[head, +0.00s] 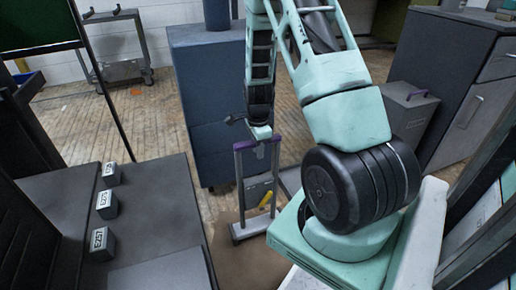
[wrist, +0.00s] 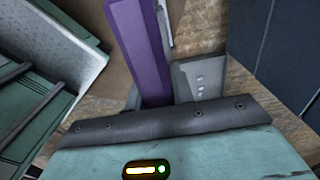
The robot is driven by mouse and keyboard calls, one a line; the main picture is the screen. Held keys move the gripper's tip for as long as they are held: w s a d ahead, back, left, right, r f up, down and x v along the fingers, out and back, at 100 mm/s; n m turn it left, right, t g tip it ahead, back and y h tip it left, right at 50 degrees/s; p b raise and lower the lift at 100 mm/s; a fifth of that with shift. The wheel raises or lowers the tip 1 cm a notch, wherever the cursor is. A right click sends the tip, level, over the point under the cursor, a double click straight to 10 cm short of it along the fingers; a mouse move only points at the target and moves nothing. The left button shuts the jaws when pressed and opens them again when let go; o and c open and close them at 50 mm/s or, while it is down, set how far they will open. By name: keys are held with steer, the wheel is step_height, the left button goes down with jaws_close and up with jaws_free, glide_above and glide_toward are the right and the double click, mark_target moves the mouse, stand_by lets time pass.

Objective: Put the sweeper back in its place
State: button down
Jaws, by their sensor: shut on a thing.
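The sweeper, as I take it, is a grey upright frame (head: 240,190) with a purple bar across its top and a flat grey foot near the floor. My gripper (head: 261,134) is shut on the purple top bar from above. In the wrist view the purple bar (wrist: 145,50) runs away from my gripper's grey edge, which hides its near end. The frame looks upright in the head view. I cannot tell whether its foot touches the floor.
A blue-grey cabinet (head: 208,100) stands just behind the sweeper. A dark table (head: 145,225) with three labelled blocks (head: 106,204) is at left. A grey bin (head: 406,113) with a purple handle and a drawer cabinet (head: 440,65) stand at right. Wooden floor shows at upper left.

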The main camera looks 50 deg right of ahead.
steer(key=shift+f, duration=0.3)
stand_by(0.4)
steer(key=c, duration=1.1)
jaws_free()
steer(key=shift+f, duration=0.1)
step_height(320, 180, up, 18)
steer(key=p, duration=0.6)
steer(key=shift+f, duration=0.25)
